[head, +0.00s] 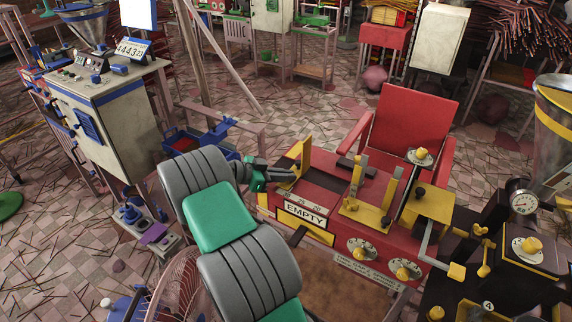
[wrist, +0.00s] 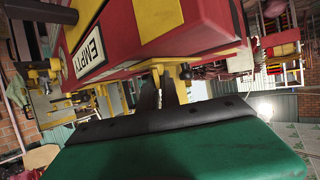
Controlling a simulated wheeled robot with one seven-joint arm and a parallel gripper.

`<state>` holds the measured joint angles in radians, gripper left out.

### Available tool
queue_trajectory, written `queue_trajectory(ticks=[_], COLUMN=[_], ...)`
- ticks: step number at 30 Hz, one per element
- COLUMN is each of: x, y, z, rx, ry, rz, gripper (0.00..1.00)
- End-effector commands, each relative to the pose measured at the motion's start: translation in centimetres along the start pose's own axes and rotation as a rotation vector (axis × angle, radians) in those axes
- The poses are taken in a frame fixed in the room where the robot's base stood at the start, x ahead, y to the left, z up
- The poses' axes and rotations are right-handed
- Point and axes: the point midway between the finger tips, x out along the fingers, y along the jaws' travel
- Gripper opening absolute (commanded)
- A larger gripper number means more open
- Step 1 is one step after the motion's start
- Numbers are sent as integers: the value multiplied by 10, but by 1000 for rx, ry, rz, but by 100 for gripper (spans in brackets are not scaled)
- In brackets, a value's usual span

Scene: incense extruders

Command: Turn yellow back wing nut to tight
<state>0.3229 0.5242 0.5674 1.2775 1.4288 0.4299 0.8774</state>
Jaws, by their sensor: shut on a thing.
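A red machine (head: 330,222) with a yellow-framed EMPTY sign (head: 305,213) stands right of my arm. Yellow upright plates rise from it, one of them at its left back end (head: 303,153). My gripper (head: 278,173) reaches in from the left at that end, beside the plate. In the wrist view my dark fingers (wrist: 158,96) are closed at a small yellow part under the red body, which looks like the yellow back wing nut (wrist: 157,73). The fingers and wrist hide most of the nut, so its angle cannot be told.
A red chair-like back (head: 415,122) stands behind the machine. A grey cabinet with blue parts (head: 120,125) is at the left. A black machine with a hopper (head: 515,245) is at the right. Incense sticks litter the tiled floor (head: 255,110).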

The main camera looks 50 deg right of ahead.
Motion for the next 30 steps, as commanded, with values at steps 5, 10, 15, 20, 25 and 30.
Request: queue_trajectory(ticks=[5,10,15,20,25,30], x=[0,2,3,3,3,2], y=[2,2,3,3,3,2], z=[-1,2,4,5,5,3], rx=[11,22,23,22,21,24], ry=[-2,-1,-1,-1,-1,-1], rz=[53,74,79,79,79,76], gripper=[0,0,0,0,14,28])
